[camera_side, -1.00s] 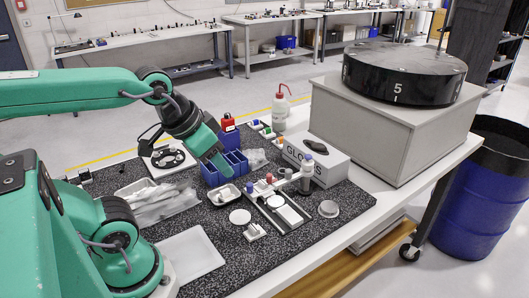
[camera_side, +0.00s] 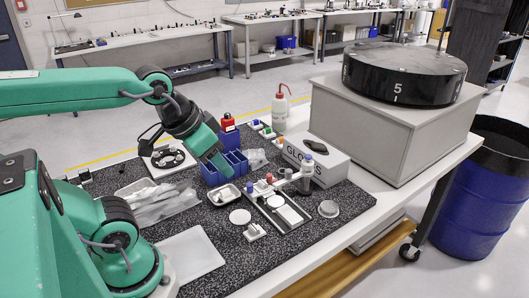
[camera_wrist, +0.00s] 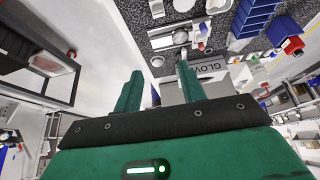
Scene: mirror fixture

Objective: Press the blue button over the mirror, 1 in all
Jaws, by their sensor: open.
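A dark fixture (camera_side: 277,213) with pale flat plates lies on the speckled mat, right of my gripper. At its back edge are a small blue button (camera_side: 249,187) and a red one (camera_side: 269,179). I cannot tell surely which pale surface is the mirror. My gripper (camera_side: 224,169) hangs over the mat, left of the fixture and apart from it, near a blue bin. In the wrist view my gripper (camera_wrist: 158,80) has its two green fingers apart with nothing between them.
A blue bin (camera_side: 225,171) and metal tray (camera_side: 223,196) stand by my gripper. A grey housing (camera_side: 385,130) stands at the right.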

